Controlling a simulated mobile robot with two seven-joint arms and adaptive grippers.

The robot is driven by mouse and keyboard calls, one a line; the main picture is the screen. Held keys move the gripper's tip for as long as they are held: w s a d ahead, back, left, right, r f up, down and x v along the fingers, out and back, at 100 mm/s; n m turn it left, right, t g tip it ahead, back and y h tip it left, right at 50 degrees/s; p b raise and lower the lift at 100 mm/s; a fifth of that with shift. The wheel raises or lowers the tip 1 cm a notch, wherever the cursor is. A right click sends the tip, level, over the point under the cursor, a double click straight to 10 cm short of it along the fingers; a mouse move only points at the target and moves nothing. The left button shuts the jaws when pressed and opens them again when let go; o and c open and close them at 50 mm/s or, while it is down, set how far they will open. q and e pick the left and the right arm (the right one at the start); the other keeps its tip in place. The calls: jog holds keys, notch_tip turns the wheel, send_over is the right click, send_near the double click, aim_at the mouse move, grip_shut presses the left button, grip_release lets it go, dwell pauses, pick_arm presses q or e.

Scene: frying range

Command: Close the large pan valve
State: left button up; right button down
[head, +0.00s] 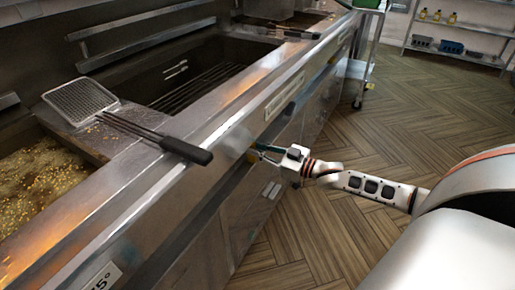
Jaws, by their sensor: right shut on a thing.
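I cannot tell the handle's exact angle. My left gripper is not in view.
Hot oil with food bits (40,180) fills the near pan. A wheeled trolley (362,60) stands beyond the range. The wooden floor (400,110) is clear.

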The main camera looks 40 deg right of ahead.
aim_at(253, 158)
jog(key=n, duration=0.4)
jog(key=a+f+n, duration=0.1)
jog(key=n, duration=0.4)
jog(key=s+a+f+n, duration=0.1)
jog(key=n, duration=0.4)
jog(key=shift+f, duration=0.15)
jog(key=shift+f+n, duration=0.15)
jog(key=shift+n, duration=1.15)
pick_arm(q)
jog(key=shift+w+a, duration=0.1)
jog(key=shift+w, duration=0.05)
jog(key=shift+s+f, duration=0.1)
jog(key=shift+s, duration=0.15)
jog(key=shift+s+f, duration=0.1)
pick_arm(e)
jog(key=c, duration=2)
grip_release()
jog(key=shift+o, duration=0.2)
